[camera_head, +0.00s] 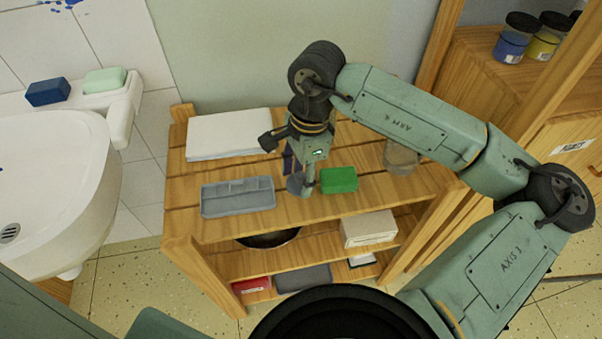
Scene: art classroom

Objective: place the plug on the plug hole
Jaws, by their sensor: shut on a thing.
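My gripper (300,180) points down over the top of the wooden shelf unit, between a grey tray and a green block. It is shut on a small dark grey, round-looking thing (294,184), which seems to be the plug; my fingers partly hide it. I cannot tell whether it touches the shelf top. The plug hole (10,233) is a dark, slotted drain in the white sink (60,150) at the far left, well apart from my gripper. Nothing covers the visible part of the drain.
The wooden shelf (220,228) bears a grey tray (238,197), white paper (229,134), a green block (339,179) and a clear jar (400,158). A blue block (48,92) and a pale green soap (105,80) lie on the sink ledge. Paint jars (515,38) stand upper right.

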